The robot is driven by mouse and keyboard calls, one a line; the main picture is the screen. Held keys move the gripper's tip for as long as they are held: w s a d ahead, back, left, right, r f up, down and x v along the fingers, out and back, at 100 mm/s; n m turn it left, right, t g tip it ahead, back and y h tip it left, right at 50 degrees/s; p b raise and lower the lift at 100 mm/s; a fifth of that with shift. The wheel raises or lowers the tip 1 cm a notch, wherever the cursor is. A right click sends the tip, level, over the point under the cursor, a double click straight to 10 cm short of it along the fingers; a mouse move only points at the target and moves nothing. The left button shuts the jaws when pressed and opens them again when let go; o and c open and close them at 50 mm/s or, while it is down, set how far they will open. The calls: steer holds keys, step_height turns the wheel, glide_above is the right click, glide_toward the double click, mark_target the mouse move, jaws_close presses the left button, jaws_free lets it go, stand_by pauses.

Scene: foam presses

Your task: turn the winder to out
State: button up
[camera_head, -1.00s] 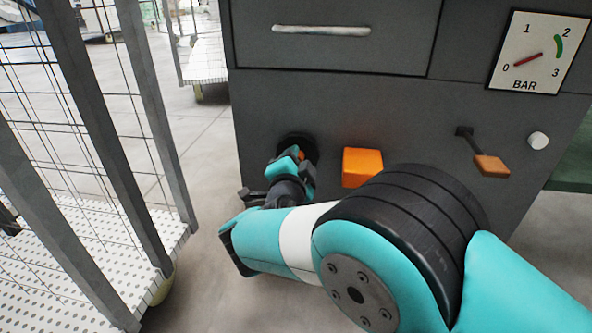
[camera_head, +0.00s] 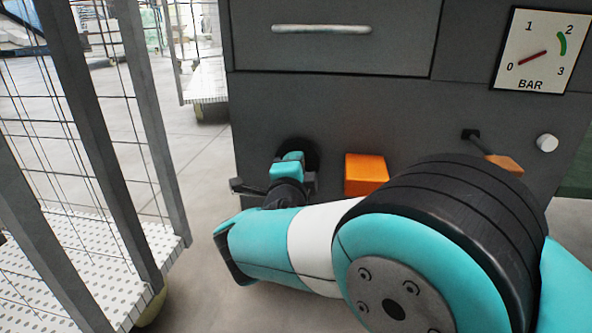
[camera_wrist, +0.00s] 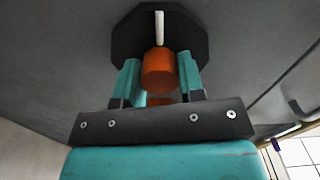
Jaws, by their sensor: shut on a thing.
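The winder is an orange round knob (camera_wrist: 158,70) in front of a black eight-sided plate (camera_wrist: 128,38) in the wrist view. A white mark (camera_wrist: 159,28) runs upright on the plate above the knob. My gripper (camera_wrist: 159,78) is shut on the knob, with one teal finger on each side. In the head view my gripper (camera_head: 288,168) is at the dark plate (camera_head: 313,150) low on the left of the grey cabinet front. There the knob is hidden by my fingers.
An orange block (camera_head: 366,174) sticks out just right of my gripper. A wire cage trolley (camera_head: 150,130) stands close on the left.

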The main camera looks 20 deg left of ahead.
steer(key=shift+s+a, duration=0.1)
steer(key=o, duration=0.9)
steer(key=p+v, duration=0.5)
steer(key=v, duration=1.2)
steer(key=shift+s+d+p, duration=0.15)
steer(key=shift+d+p, duration=0.05)
steer(key=shift+p, duration=0.1)
